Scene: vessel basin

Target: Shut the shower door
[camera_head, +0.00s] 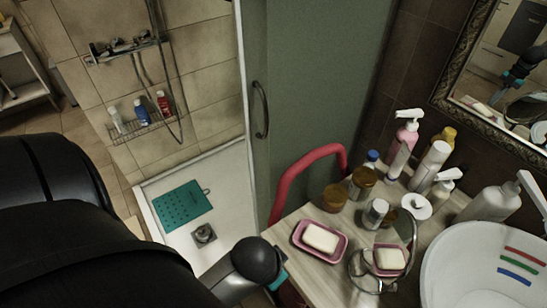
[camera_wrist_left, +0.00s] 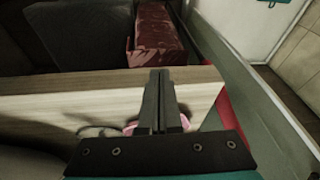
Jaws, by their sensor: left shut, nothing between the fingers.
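The shower door (camera_head: 315,80) is a grey-green panel standing upright behind the counter, with a dark curved handle (camera_head: 261,110) near its left edge. The white shower tray (camera_head: 228,180) lies uncovered to its left, so the door appears open. In the left wrist view, my left gripper (camera_wrist_left: 158,75) is shut and empty, its fingers in front of the wooden counter's edge and pink soap dish. The gripper's fingers cannot be made out in the head view, where my black arm fills the lower left. My right gripper is not in view.
A curved red rail (camera_head: 305,170) stands between door and counter (camera_head: 305,264). The counter holds soap dishes, jars and bottles near a white basin (camera_head: 450,270). A teal mat (camera_head: 182,205) lies in the tray. A shower rack (camera_head: 145,128) hangs on the wall.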

